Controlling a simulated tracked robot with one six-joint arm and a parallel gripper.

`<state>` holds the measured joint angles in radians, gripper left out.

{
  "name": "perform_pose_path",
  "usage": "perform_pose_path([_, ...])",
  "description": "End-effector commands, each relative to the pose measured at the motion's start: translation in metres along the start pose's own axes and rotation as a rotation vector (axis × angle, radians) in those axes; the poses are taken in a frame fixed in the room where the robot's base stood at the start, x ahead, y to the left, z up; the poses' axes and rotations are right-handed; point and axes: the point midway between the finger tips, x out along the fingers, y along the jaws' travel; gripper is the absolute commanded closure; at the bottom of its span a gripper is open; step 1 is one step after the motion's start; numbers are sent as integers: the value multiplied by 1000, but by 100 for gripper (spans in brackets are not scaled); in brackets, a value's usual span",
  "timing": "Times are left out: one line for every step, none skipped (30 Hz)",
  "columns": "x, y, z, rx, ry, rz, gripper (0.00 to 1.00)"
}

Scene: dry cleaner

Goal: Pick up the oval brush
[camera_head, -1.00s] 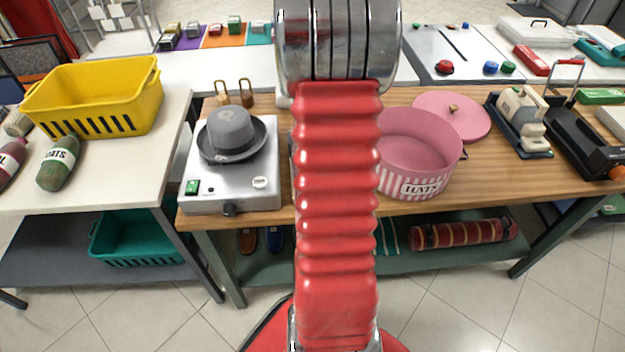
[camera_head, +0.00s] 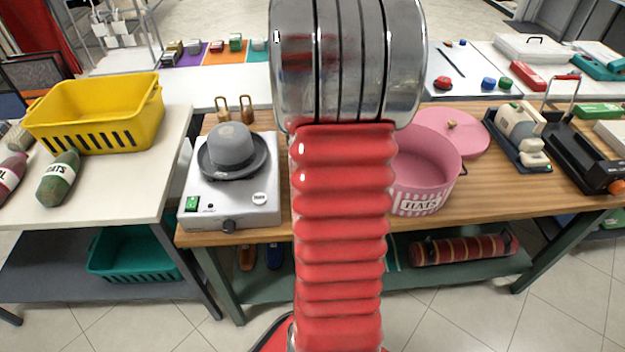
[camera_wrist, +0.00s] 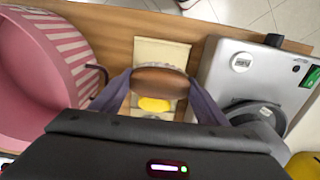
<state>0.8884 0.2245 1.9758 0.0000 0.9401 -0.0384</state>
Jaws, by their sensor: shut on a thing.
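The oval brush (camera_wrist: 160,82), with a brown rounded back, shows in the wrist view between the two fingers of my gripper (camera_wrist: 158,88). The fingers close on it from its left and right ends. A cream pad or cloth (camera_wrist: 160,52) on the wooden table shows below the brush, with a yellow patch (camera_wrist: 154,104) nearer the gripper body. I cannot tell how far the brush is above the pad. In the head view my arm hides the brush and my gripper.
The pink hat box (camera_head: 425,180) stands on one side, its lid (camera_head: 452,135) behind. The silver heater (camera_head: 232,205) with a grey hat (camera_head: 232,150) stands on the other side. A yellow basket (camera_head: 100,115) is on the white table at left.

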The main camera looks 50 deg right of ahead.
Motion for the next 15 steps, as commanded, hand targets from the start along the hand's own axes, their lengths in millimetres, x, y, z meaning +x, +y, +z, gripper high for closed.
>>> perform_pose_path([-4,0,0,0,0,0,56])
perform_pose_path([-6,0,0,0,-1,0,56])
perform_pose_path([-8,0,0,0,-1,0,56])
perform_pose_path([-9,0,0,0,-1,0,56])
perform_pose_path([-9,0,0,0,-1,0,56])
perform_pose_path([-10,0,0,0,-1,0,56])
perform_pose_path([-10,0,0,0,-1,0,56])
perform_pose_path([-10,0,0,0,-1,0,56])
perform_pose_path([-9,0,0,0,-1,0,56])
perform_pose_path([-9,0,0,0,-1,0,56])
perform_pose_path([-9,0,0,0,-1,0,56])
perform_pose_path([-9,0,0,0,-1,0,56])
perform_pose_path([-9,0,0,0,-1,0,56])
perform_pose_path([-9,0,0,0,-1,0,56])
perform_pose_path([-9,0,0,0,-1,0,56])
